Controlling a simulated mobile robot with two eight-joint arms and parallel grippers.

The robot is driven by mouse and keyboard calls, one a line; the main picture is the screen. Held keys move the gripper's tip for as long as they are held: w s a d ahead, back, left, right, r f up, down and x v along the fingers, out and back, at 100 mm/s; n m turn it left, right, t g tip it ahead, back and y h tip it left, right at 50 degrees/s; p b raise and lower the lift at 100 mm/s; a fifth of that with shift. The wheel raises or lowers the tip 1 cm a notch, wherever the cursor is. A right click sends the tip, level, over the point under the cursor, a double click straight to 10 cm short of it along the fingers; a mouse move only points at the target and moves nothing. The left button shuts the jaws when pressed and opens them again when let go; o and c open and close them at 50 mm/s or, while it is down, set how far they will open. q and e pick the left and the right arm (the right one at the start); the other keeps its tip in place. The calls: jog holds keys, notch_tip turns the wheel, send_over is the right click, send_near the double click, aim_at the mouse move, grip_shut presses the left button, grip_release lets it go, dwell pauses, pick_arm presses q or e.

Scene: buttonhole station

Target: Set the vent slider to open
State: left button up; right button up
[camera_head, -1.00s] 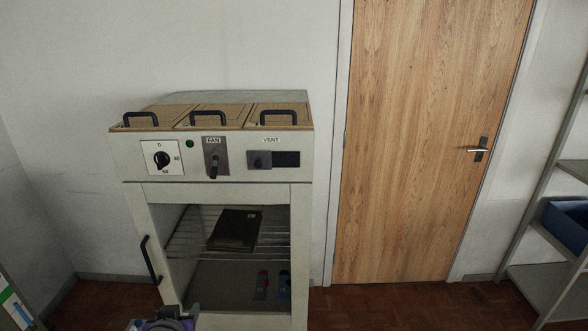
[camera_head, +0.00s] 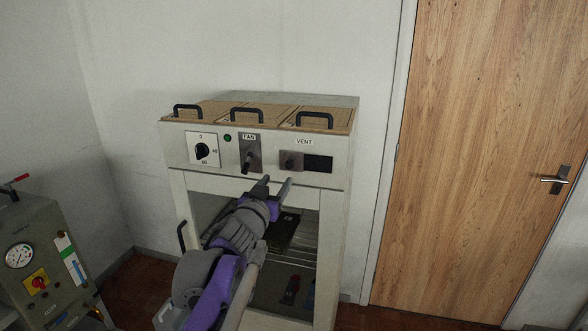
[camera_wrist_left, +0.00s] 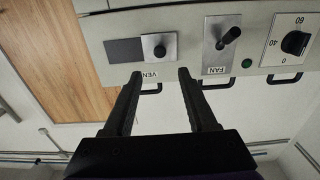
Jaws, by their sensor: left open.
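The vent slider (camera_head: 291,161) is a metal plate with a dark round knob. It sits at the left end of its track, and the dark slot (camera_head: 318,163) shows to its right, under the VENT label (camera_head: 304,142). My left gripper (camera_head: 276,184) is open and empty, just below and left of the slider in the head view. In the left wrist view, upside down, the slider knob (camera_wrist_left: 159,51) lies beyond and between the two fingertips (camera_wrist_left: 160,75), apart from them. My right gripper is in neither view.
The fan lever (camera_head: 247,162) is close left of the slider, with a dial (camera_head: 203,150) further left. Lids with black handles (camera_head: 314,120) top the cabinet (camera_head: 344,200). A grey machine with a gauge (camera_head: 19,255) stands at left; a wooden door (camera_head: 470,150) is at right.

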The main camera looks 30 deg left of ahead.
aim_at(288, 165)
pick_arm(q)
jog(key=x, duration=0.9)
jog(key=shift+w+p, duration=0.1)
jog(key=shift+p, duration=0.3)
grip_shut()
dwell(0.9)
